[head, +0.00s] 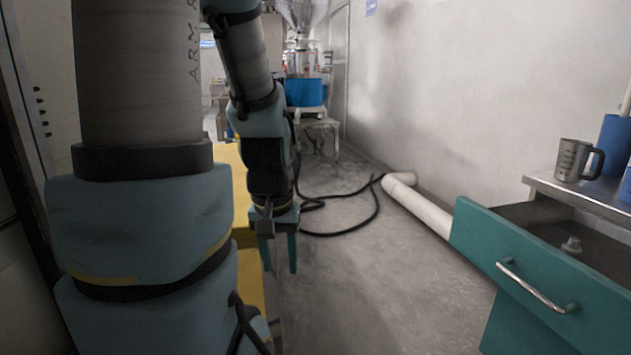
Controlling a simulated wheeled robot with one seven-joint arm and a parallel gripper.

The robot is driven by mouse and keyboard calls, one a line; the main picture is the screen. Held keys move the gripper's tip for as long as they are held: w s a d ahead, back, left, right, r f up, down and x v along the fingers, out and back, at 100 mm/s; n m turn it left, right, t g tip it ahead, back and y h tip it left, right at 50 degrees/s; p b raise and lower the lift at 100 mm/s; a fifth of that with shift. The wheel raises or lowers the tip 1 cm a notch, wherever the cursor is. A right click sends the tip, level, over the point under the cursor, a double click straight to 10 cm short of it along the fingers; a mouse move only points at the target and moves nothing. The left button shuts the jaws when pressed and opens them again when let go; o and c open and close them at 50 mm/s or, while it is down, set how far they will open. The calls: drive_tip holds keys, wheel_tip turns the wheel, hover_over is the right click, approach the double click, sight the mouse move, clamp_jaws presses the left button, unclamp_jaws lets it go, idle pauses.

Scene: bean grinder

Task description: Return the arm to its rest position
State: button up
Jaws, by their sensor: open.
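My arm fills the left of the head view, with its forearm hanging downward near the middle. My gripper (279,254) points down at the arm's end, its two teal fingers apart with nothing seen between them. It hangs beside a yellow surface (241,190) and in front of the bare floor. No object is in its grasp.
At right, a teal drawer (540,285) stands open below a metal counter (590,190) with a steel cup (574,160) on it. A white pipe (420,208) and a black hose (345,233) lie on the floor. A machine with a blue container (304,92) stands behind.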

wheel_tip(320, 180, up, 21)
drive_tip(key=p, duration=1.8)
